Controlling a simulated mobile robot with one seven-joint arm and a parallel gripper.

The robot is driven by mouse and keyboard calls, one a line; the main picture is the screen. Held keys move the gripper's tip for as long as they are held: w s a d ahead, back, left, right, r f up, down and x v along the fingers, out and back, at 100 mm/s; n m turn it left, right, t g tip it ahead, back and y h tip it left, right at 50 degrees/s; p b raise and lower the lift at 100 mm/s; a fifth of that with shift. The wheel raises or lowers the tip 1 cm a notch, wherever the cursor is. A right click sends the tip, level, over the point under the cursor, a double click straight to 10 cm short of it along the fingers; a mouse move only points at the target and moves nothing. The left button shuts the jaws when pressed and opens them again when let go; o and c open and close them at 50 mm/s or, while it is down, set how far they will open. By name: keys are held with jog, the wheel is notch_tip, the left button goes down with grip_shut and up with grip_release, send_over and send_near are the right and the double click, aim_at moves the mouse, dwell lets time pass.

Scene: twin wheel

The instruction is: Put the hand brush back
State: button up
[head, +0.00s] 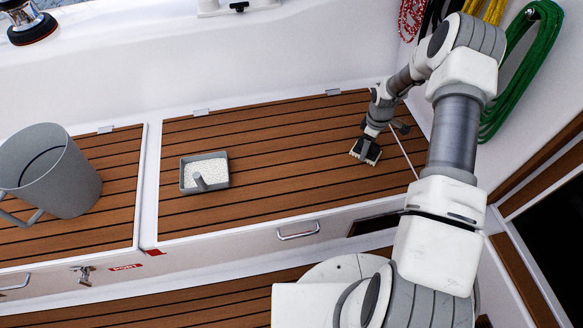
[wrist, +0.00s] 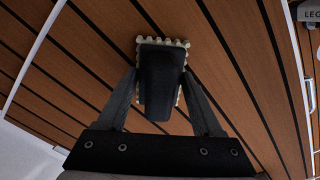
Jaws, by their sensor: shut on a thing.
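The hand brush (head: 366,152) has a dark body and pale bristles along its edge. It is at the right part of the slatted wooden bench in the head view, on or just above the slats; I cannot tell which. My gripper (head: 373,138) is over it from above. In the wrist view the brush (wrist: 160,85) sits between the two fingers of my gripper (wrist: 160,78), which are shut on its dark body. Its bristles show around the far end and sides.
A grey bucket (head: 75,180) stands further left. Coiled ropes (head: 520,75) hang on the right wall. Bare slats lie between tray and brush.

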jog(key=shift+f, duration=0.25)
jog(key=o, duration=1.4)
notch_tip(320, 180, up, 17)
jog(key=p, duration=0.5)
jog(key=shift+r, duration=0.2)
